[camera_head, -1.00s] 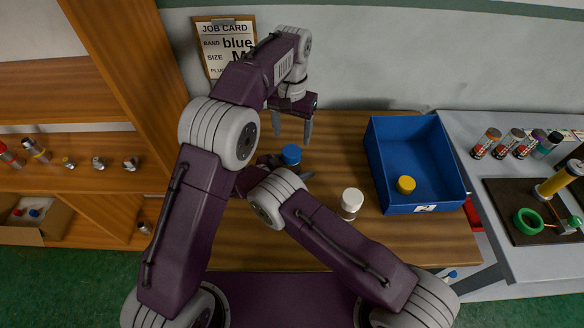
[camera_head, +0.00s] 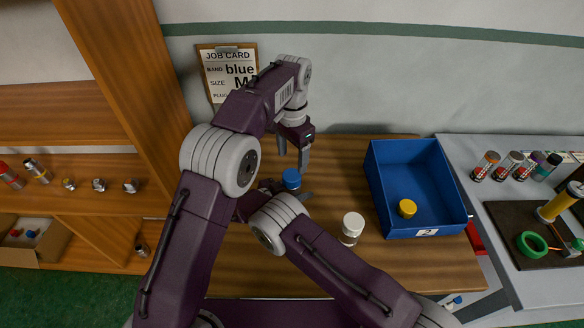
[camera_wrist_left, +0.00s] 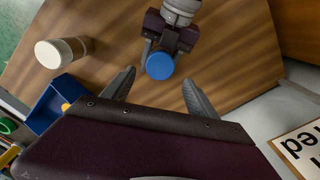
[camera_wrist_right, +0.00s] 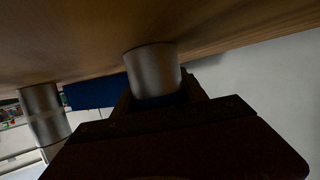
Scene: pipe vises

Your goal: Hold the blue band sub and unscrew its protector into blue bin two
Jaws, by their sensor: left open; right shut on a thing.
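The blue band sub stands in my right gripper (camera_head: 285,192), which is shut on it low over the table; its blue protector (camera_head: 291,178) faces up. The protector also shows in the left wrist view (camera_wrist_left: 160,66), between and beyond my open left fingers (camera_wrist_left: 158,88). In the head view my left gripper (camera_head: 293,152) is empty, pointing down just above the protector, apart from it. The right wrist view shows the sub's grey metal body (camera_wrist_right: 152,68) between my right fingers. Blue bin two (camera_head: 385,215), labelled 2, stands to the right with a yellow protector (camera_head: 407,208) inside.
A sub with a white cap (camera_head: 352,228) stands on the table between my right gripper and the bin. A job card (camera_head: 229,75) reads blue.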

